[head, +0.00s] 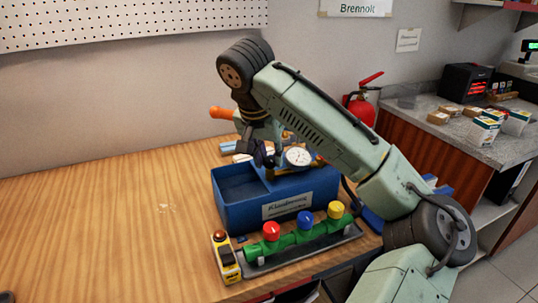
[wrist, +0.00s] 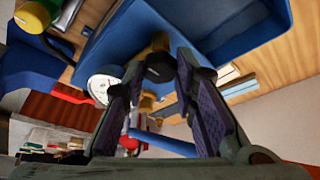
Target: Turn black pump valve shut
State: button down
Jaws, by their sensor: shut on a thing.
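The black pump valve (wrist: 160,72) is a round dark knob on a brass fitting in the wrist view. My gripper (wrist: 158,62) has one finger on each side of it and is shut on it. The blue pump tank (head: 238,212) stands on the wooden bench in the head view, with a white pressure gauge (head: 298,157) at its back right. In the head view my gripper (head: 263,153) points down over the back of the tank, left of the gauge. The knob is mostly hidden there by my fingers, and its turn angle cannot be read.
A green manifold (head: 288,239) with red, blue and yellow knobs lies in front of the tank. A yellow device (head: 225,258) stands at its left end. An orange handle (head: 221,113) shows behind my gripper. The bench's left side is clear.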

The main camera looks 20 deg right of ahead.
dwell(0.4)
jog(key=c, duration=1.3)
grip_release()
jog(key=shift+r, duration=0.1)
jog(key=v, duration=1.2)
